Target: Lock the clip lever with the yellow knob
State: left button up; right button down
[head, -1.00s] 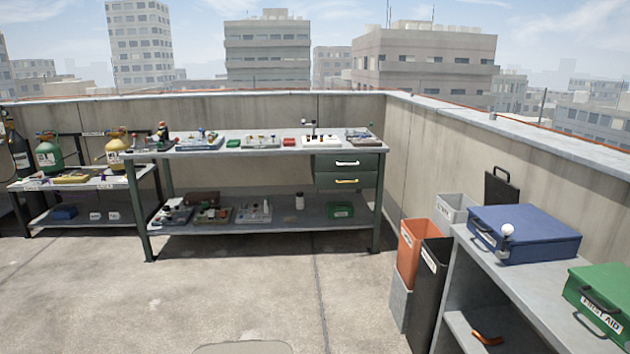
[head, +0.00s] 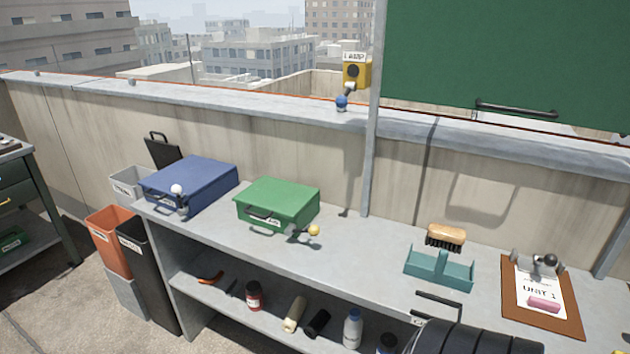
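The clip lever with the yellow knob (head: 313,230) is at the front of the green case (head: 282,198) in the head view. Its short dark arm runs rightward from the front face, and the knob sticks out past the case's front edge. The green case lies on the grey bench with its lid down and a dark handle at its front. Whether the clip is engaged is too small to tell. Neither of my grippers is in view.
A blue case (head: 192,184) with a white-knobbed lever (head: 176,189) sits left of the green one. A blue-knobbed lever (head: 341,102) is below the lamp box (head: 356,73). A teal caddy (head: 439,270), brush (head: 446,236) and clipboard (head: 542,297) lie right. Bins (head: 107,229) stand left.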

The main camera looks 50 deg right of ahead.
aim_at(314, 230)
jog(key=z, duration=1.6)
